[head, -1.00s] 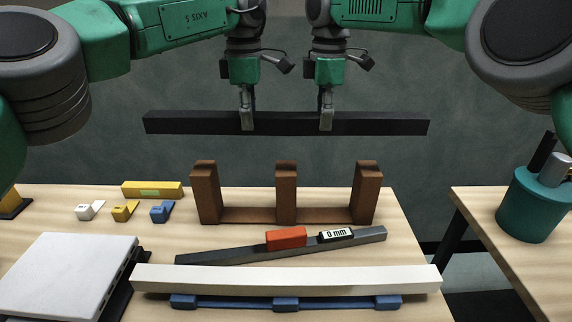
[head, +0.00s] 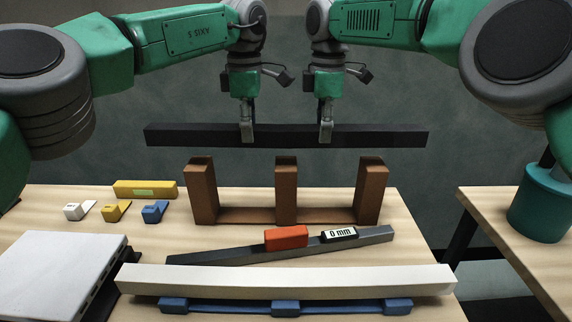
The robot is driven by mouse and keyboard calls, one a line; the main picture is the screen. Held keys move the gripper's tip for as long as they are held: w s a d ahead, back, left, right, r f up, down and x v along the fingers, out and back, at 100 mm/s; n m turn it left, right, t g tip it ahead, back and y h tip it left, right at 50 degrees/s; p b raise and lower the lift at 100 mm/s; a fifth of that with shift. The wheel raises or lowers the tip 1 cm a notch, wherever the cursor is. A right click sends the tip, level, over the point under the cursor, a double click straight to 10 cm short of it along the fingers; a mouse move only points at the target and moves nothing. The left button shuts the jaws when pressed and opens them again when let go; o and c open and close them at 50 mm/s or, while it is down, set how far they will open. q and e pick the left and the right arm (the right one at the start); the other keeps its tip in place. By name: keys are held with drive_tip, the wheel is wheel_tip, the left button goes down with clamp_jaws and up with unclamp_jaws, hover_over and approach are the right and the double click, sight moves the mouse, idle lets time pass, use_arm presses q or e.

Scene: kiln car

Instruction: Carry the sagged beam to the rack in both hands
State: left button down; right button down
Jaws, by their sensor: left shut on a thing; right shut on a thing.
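A long dark beam (head: 285,134) hangs level in the air, above and apart from the rack in the picture. My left gripper (head: 247,133) is shut on it left of its middle. My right gripper (head: 325,133) is shut on it right of its middle. Both hold it from above, and its two ends stick out free. No clear sag shows in it. The brown rack (head: 245,215) stands on the table with three upright posts and nothing on top of them.
A pale beam (head: 285,282) lies in front on a blue support (head: 285,308). A grey bar (head: 220,256) carries a red block (head: 286,237) and a "0 mm" gauge (head: 339,235). Small wedges (head: 116,211), a yellow level (head: 145,189) and a white slab (head: 60,270) are left.

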use_arm(q)
drive_tip(key=shift+d+f, duration=0.15)
drive_tip(key=shift+d, duration=0.15)
use_arm(e)
drive_tip(key=shift+s+a+f, duration=0.1)
drive_tip(key=shift+a, duration=0.2)
